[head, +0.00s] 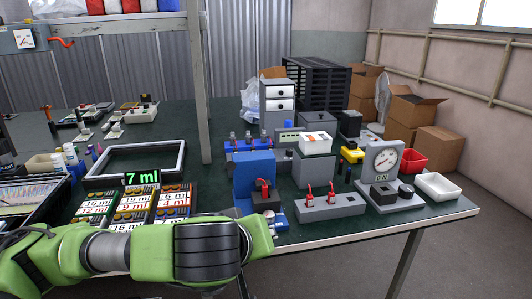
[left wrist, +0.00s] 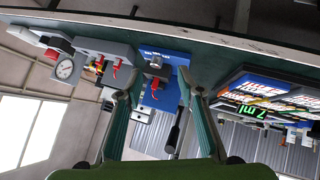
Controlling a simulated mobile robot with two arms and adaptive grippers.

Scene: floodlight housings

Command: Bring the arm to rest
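My left arm (head: 120,250), green with dark grey bands, comes in from the left in the head view and lies across the near edge of the bench. Its gripper is not clearly seen there. In the left wrist view, my left gripper (left wrist: 160,90) has its two teal fingers spread apart with nothing held between them. That view is upside down. The blue fixture (left wrist: 160,90) with a red lever shows beyond the fingers; it also stands upright on the bench in the head view (head: 254,172). My right gripper is not in view.
The dark green bench (head: 310,233) holds colored cards marked in ml (head: 135,205), an empty grey frame (head: 135,158), a grey block with red levers (head: 318,207), a dial gauge (head: 383,160) and a white tray (head: 440,187). A post (head: 198,90) rises behind.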

